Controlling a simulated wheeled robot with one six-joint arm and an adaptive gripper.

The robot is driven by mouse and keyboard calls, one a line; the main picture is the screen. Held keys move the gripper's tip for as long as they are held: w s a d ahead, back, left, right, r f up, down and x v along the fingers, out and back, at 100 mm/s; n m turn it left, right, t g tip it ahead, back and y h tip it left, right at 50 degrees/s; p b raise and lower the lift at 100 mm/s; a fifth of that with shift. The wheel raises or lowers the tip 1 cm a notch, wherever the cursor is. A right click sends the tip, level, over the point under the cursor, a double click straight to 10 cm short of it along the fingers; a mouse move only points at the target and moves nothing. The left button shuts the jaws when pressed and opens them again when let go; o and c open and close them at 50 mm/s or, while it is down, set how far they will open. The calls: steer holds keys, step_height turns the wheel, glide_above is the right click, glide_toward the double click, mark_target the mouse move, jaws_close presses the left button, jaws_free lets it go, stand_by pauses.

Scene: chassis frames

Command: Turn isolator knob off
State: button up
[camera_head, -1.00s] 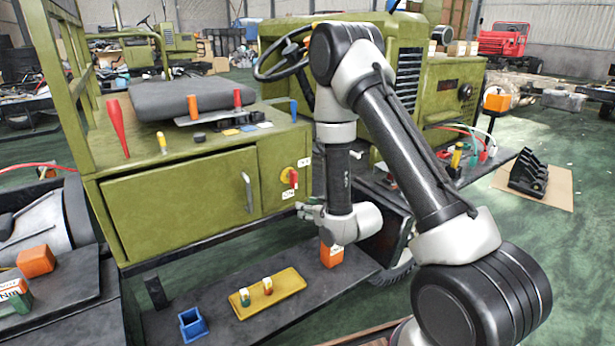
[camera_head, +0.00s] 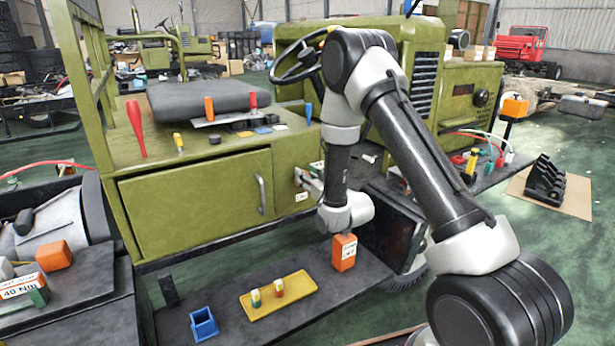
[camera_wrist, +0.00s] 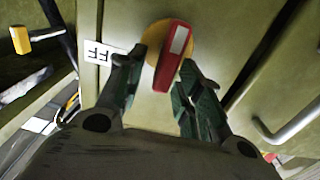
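The isolator knob is a red handle with a white stripe (camera_wrist: 172,58) on a yellow round base (camera_wrist: 153,38), fixed to the green cabinet front. My gripper (camera_wrist: 162,62) is open in the wrist view, with one fingertip on each side of the red handle. The handle is tilted in this view, and I cannot tell whether either finger touches it. Part of a white OFF label (camera_wrist: 98,53) shows beside the left finger. In the head view my gripper (camera_head: 303,177) is at the panel and hides the knob. A white ON label (camera_head: 302,197) shows just below.
A cabinet door handle (camera_head: 261,194) is left of the knob; it also shows in the wrist view (camera_wrist: 290,125). Below, a dark shelf holds an orange box (camera_head: 344,252), a yellow tray (camera_head: 262,309) and a blue holder (camera_head: 204,324).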

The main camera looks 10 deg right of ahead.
mark_target(294, 180)
steer(key=shift+c, duration=0.4)
jaws_close()
steer(key=shift+a+n, duration=0.1)
steer(key=shift+n, duration=0.2)
steer(key=f+n, duration=0.1)
steer(key=n, duration=0.4)
steer(key=a+f+n, duration=0.1)
steer(key=n, duration=0.5)
steer(key=s+a+n, duration=0.1)
steer(key=n, duration=0.5)
steer(key=shift+a+f, duration=0.25)
steer(key=shift+f, duration=0.15)
steer(key=shift+n, duration=0.3)
